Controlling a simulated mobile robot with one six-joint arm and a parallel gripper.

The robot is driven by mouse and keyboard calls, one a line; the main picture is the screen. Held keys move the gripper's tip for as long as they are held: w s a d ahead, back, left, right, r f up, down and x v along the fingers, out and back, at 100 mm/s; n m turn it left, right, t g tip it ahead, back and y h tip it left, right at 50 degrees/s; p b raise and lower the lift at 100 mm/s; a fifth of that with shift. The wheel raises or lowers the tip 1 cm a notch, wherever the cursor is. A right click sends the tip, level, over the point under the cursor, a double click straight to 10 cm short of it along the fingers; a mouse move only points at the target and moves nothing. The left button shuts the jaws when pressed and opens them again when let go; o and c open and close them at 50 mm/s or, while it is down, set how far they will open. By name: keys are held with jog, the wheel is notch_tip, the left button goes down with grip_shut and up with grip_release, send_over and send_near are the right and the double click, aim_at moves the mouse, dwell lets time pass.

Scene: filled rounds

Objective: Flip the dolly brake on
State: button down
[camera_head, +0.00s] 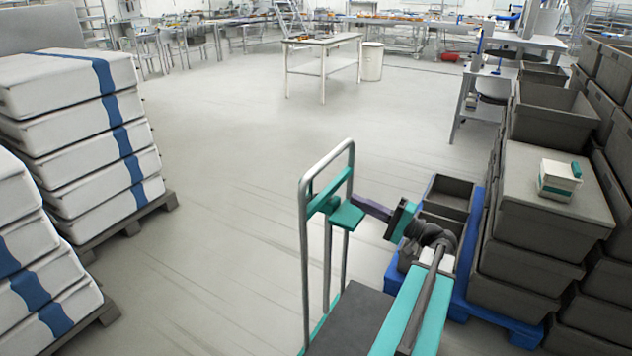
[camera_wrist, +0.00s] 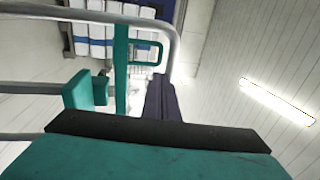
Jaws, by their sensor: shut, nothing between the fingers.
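The dolly has a grey tubular handle frame (camera_head: 303,240) and a dark platform (camera_head: 350,320). A teal crossbar (camera_head: 328,192) spans the handle, and a teal paddle (camera_head: 346,216) sticks out from it toward me; I take this paddle for the brake lever. In the wrist view the paddle (camera_wrist: 77,91) is at the left, beside the upright-looking teal crossbar (camera_wrist: 121,70). My gripper (camera_head: 364,204) is shut and empty, its dark fingers pointing left close to the paddle and crossbar. In the wrist view the fingers (camera_wrist: 161,97) lie right of the crossbar. Contact cannot be told.
Grey crates (camera_head: 530,225) stand stacked at the right, with a small white-and-teal box (camera_head: 558,181) on top. A blue pallet (camera_head: 480,290) lies beside my arm. Stacked white packs (camera_head: 75,135) stand on pallets at the left. The floor (camera_head: 230,190) between is clear.

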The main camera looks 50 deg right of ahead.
jog(key=shift+w, duration=0.1)
dwell(0.3)
jog(key=p+x, duration=0.3)
jog(key=x, duration=1.1)
dwell(0.4)
jog(key=shift+w+a+b, duration=0.1)
jog(key=shift+w+b, duration=0.2)
jog(key=shift+b, duration=0.15)
jog(key=shift+w+r, duration=0.3)
jog(key=shift+s, duration=0.15)
jog(key=r+b+v, duration=0.1)
jog(key=b+v, duration=0.2)
jog(key=v, duration=1)
jog(key=shift+s, duration=0.5)
